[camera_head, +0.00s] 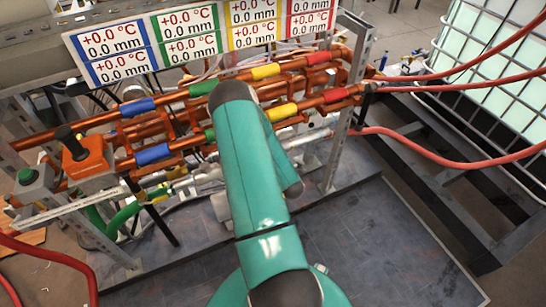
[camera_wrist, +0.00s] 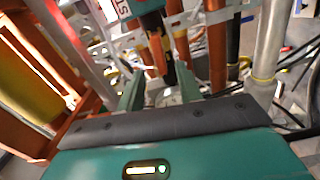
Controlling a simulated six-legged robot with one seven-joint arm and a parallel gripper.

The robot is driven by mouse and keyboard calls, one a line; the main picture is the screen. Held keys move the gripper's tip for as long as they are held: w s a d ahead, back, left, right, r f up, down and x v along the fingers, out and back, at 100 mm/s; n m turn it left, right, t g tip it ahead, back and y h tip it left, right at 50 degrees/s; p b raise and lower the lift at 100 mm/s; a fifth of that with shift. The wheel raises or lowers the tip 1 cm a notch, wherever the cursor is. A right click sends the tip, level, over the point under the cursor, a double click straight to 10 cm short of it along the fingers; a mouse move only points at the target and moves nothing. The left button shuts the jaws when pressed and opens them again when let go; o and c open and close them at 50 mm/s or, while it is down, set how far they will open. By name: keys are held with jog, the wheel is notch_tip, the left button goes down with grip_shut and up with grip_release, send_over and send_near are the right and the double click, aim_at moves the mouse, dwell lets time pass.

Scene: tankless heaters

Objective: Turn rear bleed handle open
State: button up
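My gripper (camera_wrist: 160,82) shows in the wrist view with its two green fingers apart. A narrow dark piece with orange beside it (camera_wrist: 157,50) stands between and beyond the fingertips; I cannot tell whether it is the rear bleed handle or whether a finger touches it. In the head view my green arm reaches into the pipe rack and hides the gripper and the pipes behind it. No bleed handle can be made out for sure there. An orange box with a black knob (camera_head: 82,150) sits at the rack's left end.
Copper pipes (camera_head: 305,98) with coloured bands run across the rack under temperature display panels (camera_head: 190,35). A metal upright (camera_head: 345,110) stands right of my arm. Red hoses (camera_head: 450,160) cross at the right, near a caged white tank (camera_head: 500,70). The grey floor plate (camera_head: 370,240) is clear.

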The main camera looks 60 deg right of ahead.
jog(key=v, duration=0.7)
jog(key=shift+s, duration=0.2)
jog(key=shift+a, duration=0.1)
